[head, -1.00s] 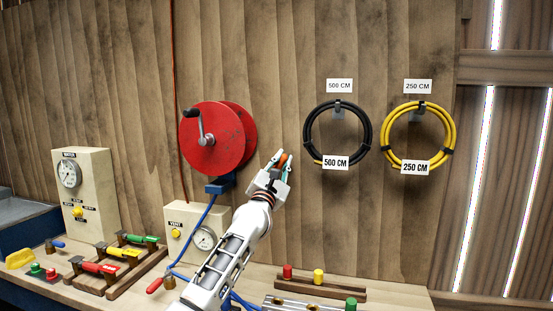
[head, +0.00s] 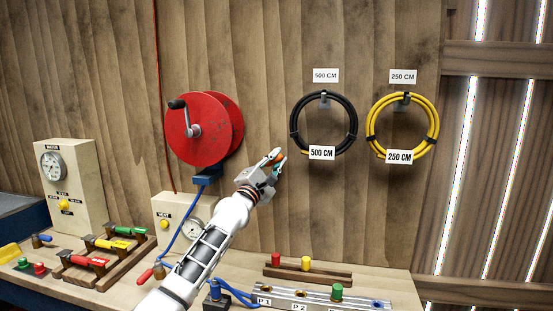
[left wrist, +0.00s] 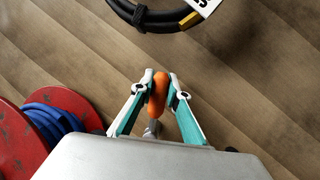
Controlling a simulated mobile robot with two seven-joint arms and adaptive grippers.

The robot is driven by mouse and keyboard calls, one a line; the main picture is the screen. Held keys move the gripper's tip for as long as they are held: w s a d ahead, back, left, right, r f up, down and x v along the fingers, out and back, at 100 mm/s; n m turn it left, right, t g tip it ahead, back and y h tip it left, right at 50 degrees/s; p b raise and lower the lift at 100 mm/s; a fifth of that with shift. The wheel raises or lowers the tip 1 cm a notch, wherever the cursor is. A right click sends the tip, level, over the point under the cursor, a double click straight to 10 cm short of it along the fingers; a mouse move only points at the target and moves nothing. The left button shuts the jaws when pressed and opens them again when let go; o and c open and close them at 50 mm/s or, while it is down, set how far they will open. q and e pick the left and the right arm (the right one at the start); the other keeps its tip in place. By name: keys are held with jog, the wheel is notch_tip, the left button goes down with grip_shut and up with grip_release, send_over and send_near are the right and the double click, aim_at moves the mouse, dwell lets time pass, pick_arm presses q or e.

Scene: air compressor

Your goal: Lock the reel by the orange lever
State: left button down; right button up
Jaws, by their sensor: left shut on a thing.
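The red reel (head: 197,140) is mounted on the wooden wall, with a black-handled crank on its front. It also shows in the left wrist view (left wrist: 22,140), with blue hose wound on it. My left gripper (head: 275,160) is to the right of the reel. In the left wrist view its teal-lined fingers (left wrist: 160,93) are shut on the orange lever (left wrist: 159,95), with one finger on each side. A grey shaft shows below the orange part. The lever's link to the reel is hidden behind the gripper. My right gripper is not in view.
A black hose coil (head: 296,127) and a yellow hose coil (head: 435,125) hang to the right. Below are a cream gauge box (head: 165,207), coloured-handled valves (head: 105,243) and a metal manifold (head: 315,298) on the bench. Bare wall lies between gripper and black coil.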

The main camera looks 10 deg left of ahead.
pick_arm(q)
jog(key=shift+f, duration=0.1)
jog(key=c, duration=1.9)
grip_release()
jog(key=shift+s+d, duration=0.2)
jog(key=shift+s, duration=0.2)
jog(key=v, duration=1.1)
jog(key=shift+a+f, duration=0.2)
jog(key=shift+a, duration=0.15)
jog(key=shift+s+f, duration=0.1)
